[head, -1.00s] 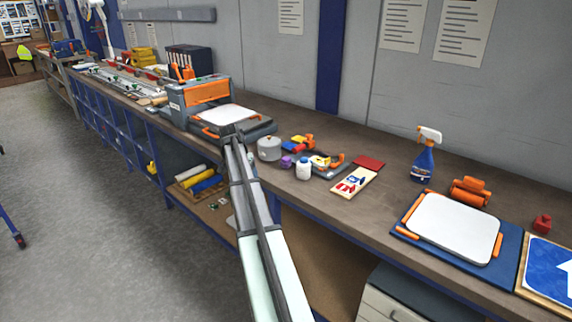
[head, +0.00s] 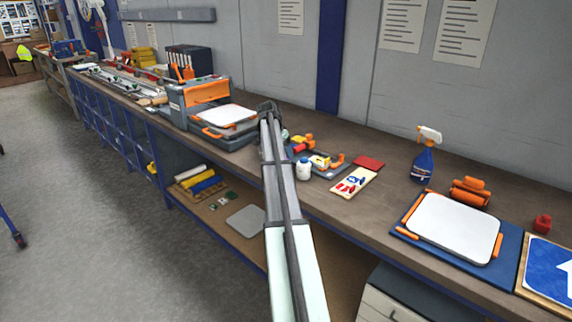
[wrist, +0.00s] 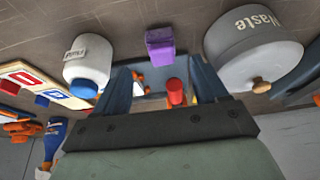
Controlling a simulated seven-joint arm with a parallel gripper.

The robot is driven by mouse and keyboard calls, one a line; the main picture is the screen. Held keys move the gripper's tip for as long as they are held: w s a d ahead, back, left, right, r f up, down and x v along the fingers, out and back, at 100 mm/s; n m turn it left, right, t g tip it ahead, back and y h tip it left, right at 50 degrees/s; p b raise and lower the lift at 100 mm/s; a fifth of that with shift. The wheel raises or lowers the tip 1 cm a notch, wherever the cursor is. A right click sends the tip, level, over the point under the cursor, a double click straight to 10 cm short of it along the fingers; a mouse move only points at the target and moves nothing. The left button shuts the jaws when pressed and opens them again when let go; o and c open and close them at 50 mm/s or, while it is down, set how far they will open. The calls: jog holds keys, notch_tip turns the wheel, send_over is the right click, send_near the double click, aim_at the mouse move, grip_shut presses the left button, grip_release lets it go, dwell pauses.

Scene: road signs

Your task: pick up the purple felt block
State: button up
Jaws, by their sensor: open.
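The purple felt block (wrist: 160,45) stands on the worktop in the wrist view, just beyond the gap between my fingers and roughly centred on it. My gripper (wrist: 160,72) is open, with one dark blue finger on each side and nothing between the tips. In the head view my gripper (head: 268,108) is over the bench, right of the grey machine. There my arm hides the purple block.
In the wrist view a white bottle with a blue cap (wrist: 88,60) stands close to the left finger. A grey pot marked "Waste" (wrist: 252,52) stands close to the right finger. A red cylinder (wrist: 176,92) shows between the fingers. The white bottle (head: 304,169) also shows in the head view.

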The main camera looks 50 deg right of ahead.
jog(key=shift+x, duration=3.35)
jog(key=shift+w, duration=0.15)
jog(key=c, duration=1.1)
notch_tip(320, 180, up, 10)
jog(key=shift+r, duration=0.1)
jog(key=o, duration=0.5)
jog(key=c, duration=0.4)
jog(key=shift+c, duration=0.2)
